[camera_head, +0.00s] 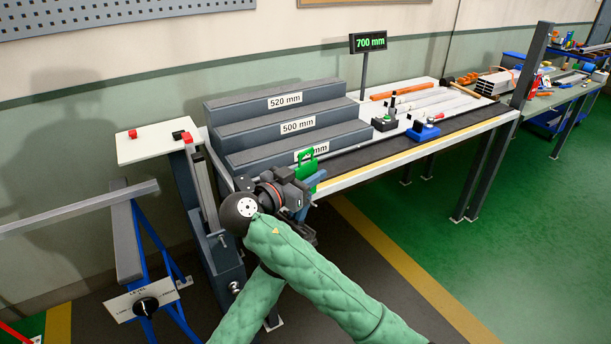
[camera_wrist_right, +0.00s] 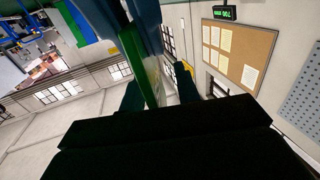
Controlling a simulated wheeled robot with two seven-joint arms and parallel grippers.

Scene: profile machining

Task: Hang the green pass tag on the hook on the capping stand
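The green pass tag (camera_head: 306,172) is upright, with a loop at its top, by the front left corner of the workbench. My right gripper (camera_head: 300,198) is just below and beside it, partly hidden by its own wrist. In the right wrist view the tag (camera_wrist_right: 150,82) is a green strip between two dark fingers, which stand apart with a light gap on the right side. A dark blue upright part runs close along the tag. I cannot make out the hook or whether the tag touches it. My left gripper is out of view.
Grey steps (camera_head: 290,122) with length labels stand on the workbench behind the tag. A grey profile (camera_head: 75,211) lies across a blue stand with a dial. Green floor is free at right.

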